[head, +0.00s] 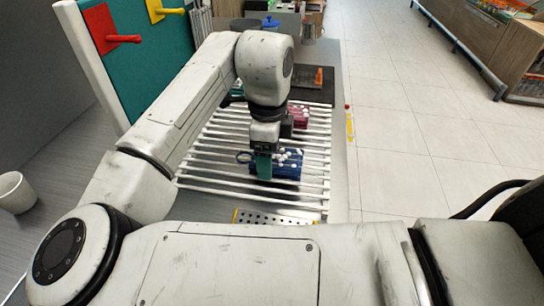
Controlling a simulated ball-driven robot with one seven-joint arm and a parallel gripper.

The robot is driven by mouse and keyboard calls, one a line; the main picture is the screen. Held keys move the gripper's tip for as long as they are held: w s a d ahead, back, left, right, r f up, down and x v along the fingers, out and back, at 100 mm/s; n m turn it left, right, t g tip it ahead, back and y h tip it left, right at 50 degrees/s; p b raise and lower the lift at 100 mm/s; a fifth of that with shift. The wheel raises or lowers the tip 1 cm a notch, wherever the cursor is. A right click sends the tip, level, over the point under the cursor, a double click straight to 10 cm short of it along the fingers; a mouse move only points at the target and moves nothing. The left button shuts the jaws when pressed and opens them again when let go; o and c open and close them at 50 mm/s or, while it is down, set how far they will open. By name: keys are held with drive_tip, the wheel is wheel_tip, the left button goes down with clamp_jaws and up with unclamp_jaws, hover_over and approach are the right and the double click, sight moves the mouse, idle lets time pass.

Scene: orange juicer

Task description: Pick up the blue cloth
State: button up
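The blue cloth (290,166), dark blue with white spots, lies folded on the white slatted rack (205,160). My gripper (264,175) points down at the cloth's left part, with a teal finger in front of it. The finger and wrist hide part of the cloth. I cannot tell whether the fingers touch the cloth or how far apart they are.
A red cloth with pale spots (301,118) lies farther back on the rack. A perforated metal plate (270,217) is at the near end. A white cup (15,192) stands at the far left. The tiled floor (400,120) at right is clear.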

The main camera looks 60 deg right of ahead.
drive_tip(key=shift+r, duration=0.5)
drive_tip(key=shift+c, duration=0.6)
wheel_tip(320, 180, up, 2)
drive_tip(key=shift+r, duration=0.2)
drive_tip(key=s+r, duration=0.4)
drive_tip(key=r, duration=0.1)
drive_tip(key=shift+s+d+p, duration=0.2)
drive_tip(key=shift+d+p, duration=0.15)
drive_tip(key=shift+d, duration=0.05)
drive_tip(key=s+d+r, duration=0.1)
drive_tip(key=s+r, duration=0.3)
drive_tip(key=s, duration=0.5)
drive_tip(key=shift+s+d+r, duration=0.15)
drive_tip(key=shift+s+r, duration=0.05)
drive_tip(key=shift+r, duration=0.1)
